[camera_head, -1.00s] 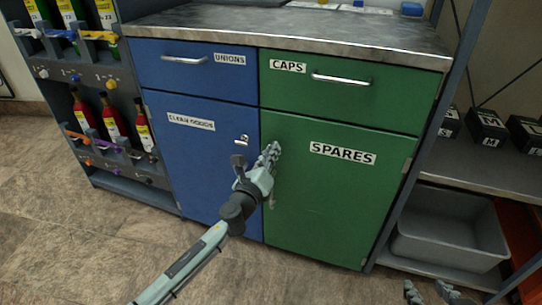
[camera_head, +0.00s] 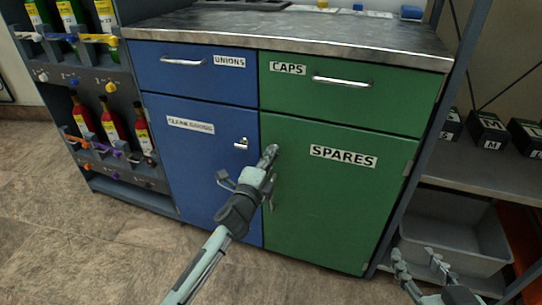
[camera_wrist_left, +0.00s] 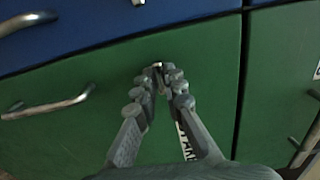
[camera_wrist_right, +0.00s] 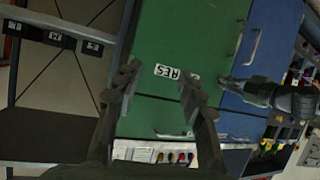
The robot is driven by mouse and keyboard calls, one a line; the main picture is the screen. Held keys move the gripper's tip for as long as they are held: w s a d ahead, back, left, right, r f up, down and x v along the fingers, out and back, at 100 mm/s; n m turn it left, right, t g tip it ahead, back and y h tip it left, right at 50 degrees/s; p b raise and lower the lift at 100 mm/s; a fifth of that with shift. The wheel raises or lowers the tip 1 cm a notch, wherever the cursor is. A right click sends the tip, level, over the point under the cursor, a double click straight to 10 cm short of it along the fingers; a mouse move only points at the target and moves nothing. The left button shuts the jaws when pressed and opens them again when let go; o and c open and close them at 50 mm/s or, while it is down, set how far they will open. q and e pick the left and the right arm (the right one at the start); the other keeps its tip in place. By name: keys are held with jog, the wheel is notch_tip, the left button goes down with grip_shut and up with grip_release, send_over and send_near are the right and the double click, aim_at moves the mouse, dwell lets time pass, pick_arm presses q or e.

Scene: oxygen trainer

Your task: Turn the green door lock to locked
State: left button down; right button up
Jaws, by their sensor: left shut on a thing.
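The green door (camera_head: 335,205), labelled SPARES, is closed below the CAPS drawer. My left gripper (camera_head: 271,151) reaches its upper left corner and is shut on the small metal lock there. In the left wrist view a bit of the lock (camera_wrist_left: 158,66) shows between the fingertips (camera_wrist_left: 162,72). The fingers hide most of it, so its turn angle cannot be read. My right gripper (camera_head: 415,257) is open and empty in front of the lower right shelf. In the right wrist view its fingers (camera_wrist_right: 160,78) are apart, with nothing between them.
The blue door (camera_head: 195,165) to the left has its own silver lock (camera_head: 241,143), close to my left gripper. A grey bin (camera_head: 450,230) stands on the right shelf. A bottle rack (camera_head: 108,100) is at the left. The floor in front is clear.

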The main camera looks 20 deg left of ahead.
pick_arm(q)
jog(key=shift+n, duration=1.4)
pick_arm(e)
jog(key=shift+s+d+f+g+h, duration=0.2)
jog(key=shift+d+f+g, duration=0.1)
jog(key=shift+d+f, duration=0.2)
jog(key=shift+s+d+f+g+h, duration=0.2)
jog(key=shift+d+f+g, duration=0.15)
jog(key=shift+f, duration=0.1)
pick_arm(q)
jog(key=c, duration=1.5)
grip_release()
jog(key=shift+c, duration=0.2)
pick_arm(e)
jog(key=shift+a, duration=0.15)
pick_arm(q)
jog(key=shift+s, duration=0.1)
jog(key=s, duration=1.1)
jog(key=shift+s+a, duration=0.2)
jog(key=shift+s, duration=0.2)
